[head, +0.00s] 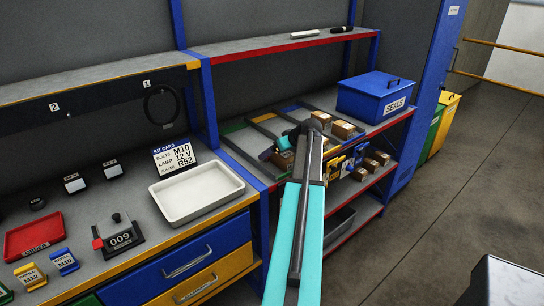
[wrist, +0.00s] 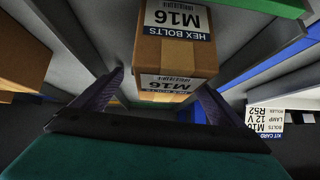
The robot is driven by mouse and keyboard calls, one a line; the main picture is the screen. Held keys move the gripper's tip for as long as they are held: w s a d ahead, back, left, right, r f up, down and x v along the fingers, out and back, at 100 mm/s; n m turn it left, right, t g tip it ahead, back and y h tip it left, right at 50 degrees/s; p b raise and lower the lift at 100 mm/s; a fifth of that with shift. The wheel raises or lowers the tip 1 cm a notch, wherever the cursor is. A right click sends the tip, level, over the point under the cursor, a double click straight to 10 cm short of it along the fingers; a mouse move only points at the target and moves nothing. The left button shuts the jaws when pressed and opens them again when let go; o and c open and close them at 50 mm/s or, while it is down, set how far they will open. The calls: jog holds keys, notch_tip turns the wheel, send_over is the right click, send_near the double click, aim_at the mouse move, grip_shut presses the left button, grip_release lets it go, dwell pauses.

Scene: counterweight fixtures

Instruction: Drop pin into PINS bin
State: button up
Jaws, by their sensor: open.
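My gripper (wrist: 160,92) is open, with one dark finger on each side in the wrist view. A cardboard box labelled HEX BOLTS M16 (wrist: 178,55) lies ahead of the fingers, with part of another M16 label below it. The fingers do not visibly grip either. In the head view my arm reaches to the middle shelf and mostly hides the gripper there. I cannot make out a pin in either view. No label reading PINS is legible; small yellow and blue bins (head: 336,168) stand at the shelf's front, partly behind my arm.
A blue SEALS box (head: 376,97) stands at the shelf's right end. Several cardboard boxes (head: 343,129) share the divided shelf. A white tray (head: 196,193), a KIT CARD (head: 174,154) and a red tray (head: 35,236) are on the left bench.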

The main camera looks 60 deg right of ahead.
dwell(0.4)
jog(key=c, duration=1.4)
jog(key=shift+o, duration=0.2)
jog(key=shift+r, duration=0.15)
notch_tip(320, 180, up, 10)
jog(key=b, duration=0.2)
jog(key=shift+b, duration=0.4)
